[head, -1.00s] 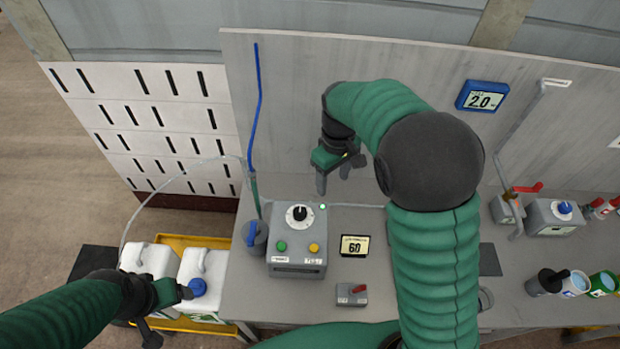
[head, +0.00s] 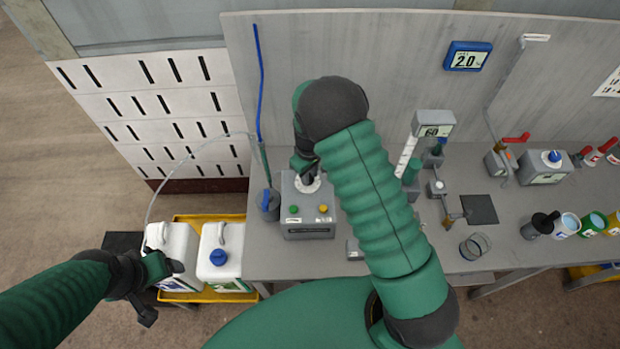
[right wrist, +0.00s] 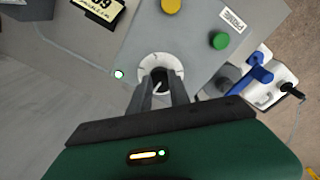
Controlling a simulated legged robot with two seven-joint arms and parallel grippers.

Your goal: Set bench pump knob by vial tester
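The bench pump is a grey box (head: 308,228) with a green and a yellow button, at the left of the bench in the head view. Its black knob (right wrist: 159,77) sits on a white dial in the right wrist view. My right gripper (right wrist: 160,88) points down at the dial, its two fingers on either side of the knob and apparently closed on it. In the head view my right arm hides most of the knob. My left gripper (head: 163,285) is open and empty by the white jugs. I cannot tell which device is the vial tester; a grey box with a blue knob (head: 547,172) stands right.
A blue display (head: 467,56) reading 2.0 hangs on the back panel. A grey display (head: 433,122) reading 60 stands by a white scale. White jugs (head: 222,250) sit in a yellow tray.

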